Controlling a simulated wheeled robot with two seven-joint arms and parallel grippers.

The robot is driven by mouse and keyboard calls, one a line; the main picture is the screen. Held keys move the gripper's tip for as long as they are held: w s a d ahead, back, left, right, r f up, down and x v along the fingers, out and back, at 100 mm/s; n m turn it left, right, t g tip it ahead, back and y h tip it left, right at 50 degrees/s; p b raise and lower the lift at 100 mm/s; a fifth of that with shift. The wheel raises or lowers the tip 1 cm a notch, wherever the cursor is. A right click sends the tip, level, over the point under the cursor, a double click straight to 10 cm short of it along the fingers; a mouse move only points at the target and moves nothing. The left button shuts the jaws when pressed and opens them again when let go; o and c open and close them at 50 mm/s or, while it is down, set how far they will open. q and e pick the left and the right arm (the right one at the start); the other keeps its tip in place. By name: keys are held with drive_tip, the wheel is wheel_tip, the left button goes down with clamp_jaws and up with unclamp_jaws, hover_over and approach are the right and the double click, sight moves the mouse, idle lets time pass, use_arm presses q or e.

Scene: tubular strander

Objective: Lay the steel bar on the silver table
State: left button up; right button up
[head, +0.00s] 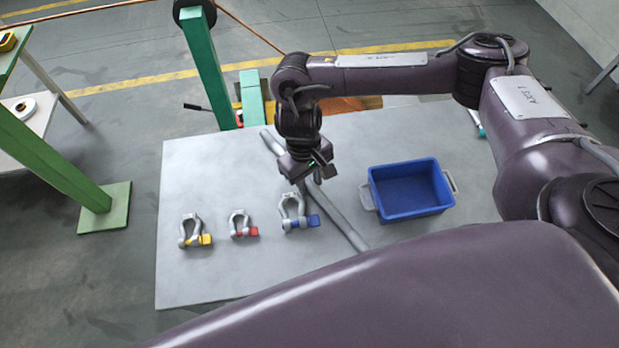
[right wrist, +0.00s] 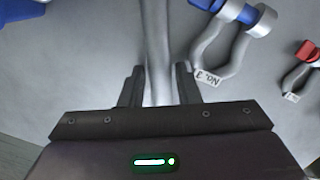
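The grey steel bar (head: 342,222) lies slantwise across the silver table (head: 190,280), between the shackles and the blue bin. It appears to rest on the tabletop. My right gripper (head: 312,178) is over the middle of the bar and hides part of it. In the right wrist view the bar (right wrist: 157,45) runs between the two fingers of the gripper (right wrist: 159,82). The fingers stand apart on either side of the bar, with a narrow gap visible beside it. My left gripper is not in view.
Shackles with yellow (head: 192,232), red (head: 241,225) and blue (head: 296,212) pins lie left of the bar; the blue-pinned one is close to my gripper. A blue bin (head: 410,209) stands right of the bar. A green post (head: 208,65) rises behind the table.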

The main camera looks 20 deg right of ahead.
wheel_tip(320, 180, up, 12)
drive_tip(key=w+p, duration=0.1)
drive_tip(key=shift+w+a, duration=0.2)
drive_tip(key=shift+w, duration=0.15)
drive_tip(key=shift+r, duration=0.1)
idle(0.8)
